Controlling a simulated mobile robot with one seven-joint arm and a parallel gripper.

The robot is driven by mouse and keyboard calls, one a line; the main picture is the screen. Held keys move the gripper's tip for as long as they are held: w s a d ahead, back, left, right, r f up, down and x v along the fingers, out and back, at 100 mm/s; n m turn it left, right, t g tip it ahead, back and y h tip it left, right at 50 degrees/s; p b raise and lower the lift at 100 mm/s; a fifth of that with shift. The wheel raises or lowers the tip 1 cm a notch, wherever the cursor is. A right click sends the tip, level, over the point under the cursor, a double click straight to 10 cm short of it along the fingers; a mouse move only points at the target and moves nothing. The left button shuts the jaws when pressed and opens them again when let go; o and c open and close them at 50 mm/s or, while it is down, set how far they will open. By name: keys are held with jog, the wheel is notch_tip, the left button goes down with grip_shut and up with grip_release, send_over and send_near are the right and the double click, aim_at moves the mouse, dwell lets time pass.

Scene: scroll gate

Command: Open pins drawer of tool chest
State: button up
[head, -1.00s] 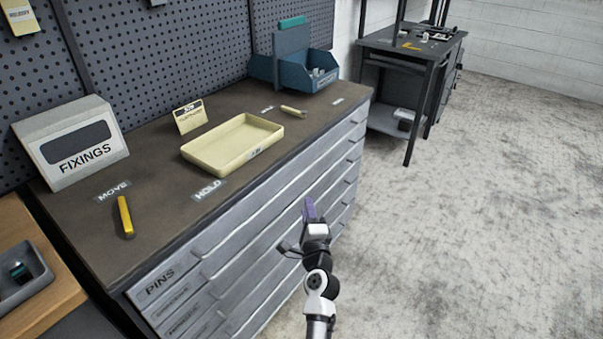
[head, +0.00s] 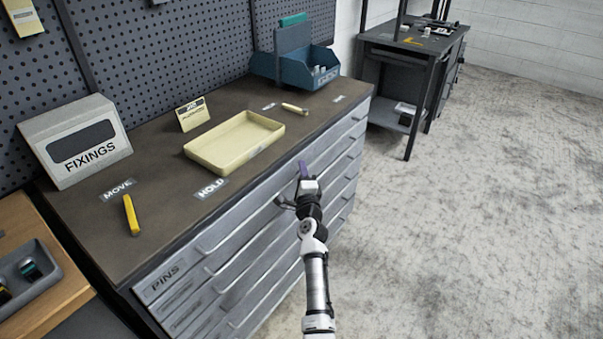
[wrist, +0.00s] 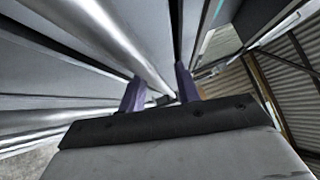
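The grey tool chest (head: 90,235) has a stack of wide drawers. The top drawer, the pins drawer (head: 228,222), carries the label "PINS" (head: 165,279) at its left end and looks shut. A long bar handle (head: 240,226) runs along its front. My gripper (head: 303,169) is in front of the upper drawers, right of the front's middle. In the wrist view its two purple fingers (wrist: 160,88) are apart, and a silver bar (wrist: 125,40) runs down toward the gap between them. I cannot tell whether they touch the bar.
On the chest top are a cream tray (head: 205,170), a fixings box (head: 75,140), a yellow tool (head: 131,214) and a blue bin (head: 310,70). A wooden bench (head: 60,290) adjoins at left. The floor to the right (head: 450,220) is clear.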

grip_shut()
dwell(0.4)
jog(key=s+d+b, duration=0.4)
jog(key=s+d, duration=0.3)
jog(key=d, duration=0.3)
jog(key=s+d+b, duration=0.4)
jog(key=s+d, duration=0.4)
jog(key=d, duration=0.3)
jog(key=shift+s+b, duration=0.25)
jog(key=shift+b, duration=0.05)
jog(key=shift+d, duration=0.1)
grip_release()
